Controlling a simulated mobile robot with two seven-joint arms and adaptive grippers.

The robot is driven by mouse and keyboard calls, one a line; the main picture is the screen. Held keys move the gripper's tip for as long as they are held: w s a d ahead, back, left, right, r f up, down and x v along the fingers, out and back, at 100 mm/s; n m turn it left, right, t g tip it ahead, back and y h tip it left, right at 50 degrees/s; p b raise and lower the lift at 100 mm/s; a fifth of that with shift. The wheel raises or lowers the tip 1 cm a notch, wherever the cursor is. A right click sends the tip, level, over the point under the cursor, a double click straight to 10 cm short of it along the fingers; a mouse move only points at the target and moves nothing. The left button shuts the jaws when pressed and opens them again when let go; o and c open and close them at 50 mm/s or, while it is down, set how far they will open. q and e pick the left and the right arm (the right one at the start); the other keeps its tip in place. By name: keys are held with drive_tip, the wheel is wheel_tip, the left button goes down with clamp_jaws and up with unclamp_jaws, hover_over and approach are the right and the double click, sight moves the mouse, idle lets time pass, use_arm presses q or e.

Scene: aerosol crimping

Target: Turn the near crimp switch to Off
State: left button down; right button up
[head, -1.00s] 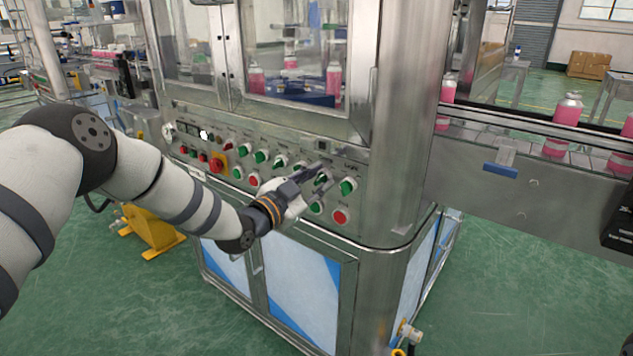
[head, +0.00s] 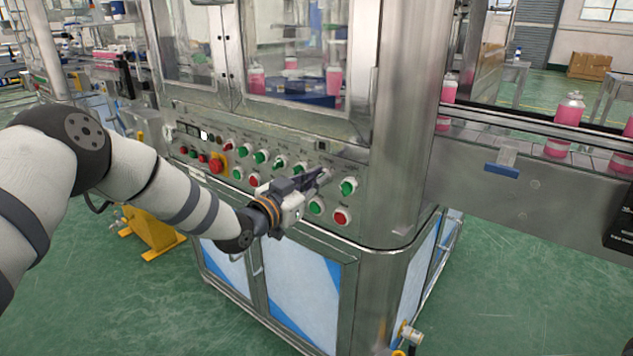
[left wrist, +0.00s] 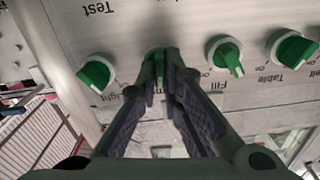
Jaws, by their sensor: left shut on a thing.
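My left gripper (head: 320,175) is at the right part of the machine's control panel in the head view. In the left wrist view, its fingers (left wrist: 166,72) are shut on a green switch (left wrist: 155,54), the second from the left in the row. Fingers cover much of this switch, its label and its pointer direction; I take it as the crimp switch. In the head view it is hidden behind the gripper. My right gripper is not in view.
A green switch marked Light (left wrist: 96,73) sits left of the held one; switches marked Fill (left wrist: 226,54) and Table (left wrist: 292,47) sit right. In the head view, a green button (head: 316,207) and red button (head: 342,217) lie below the gripper, and a red emergency stop (head: 216,164) farther left.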

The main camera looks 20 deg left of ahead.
use_arm(q)
drive_tip(key=shift+a+f+n+b, duration=0.1)
drive_tip(key=shift+n+b, duration=0.15)
drive_tip(key=shift+n, duration=1.6)
drive_tip(key=shift+a+f+n+b, duration=0.1)
drive_tip(key=shift+n+b, duration=0.1)
drive_tip(key=shift+n, duration=1.65)
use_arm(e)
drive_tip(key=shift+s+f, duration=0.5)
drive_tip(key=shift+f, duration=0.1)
use_arm(q)
drive_tip(key=c, duration=1.7)
unclamp_jaws()
drive_tip(key=shift+r, duration=0.1)
drive_tip(key=v, duration=1.2)
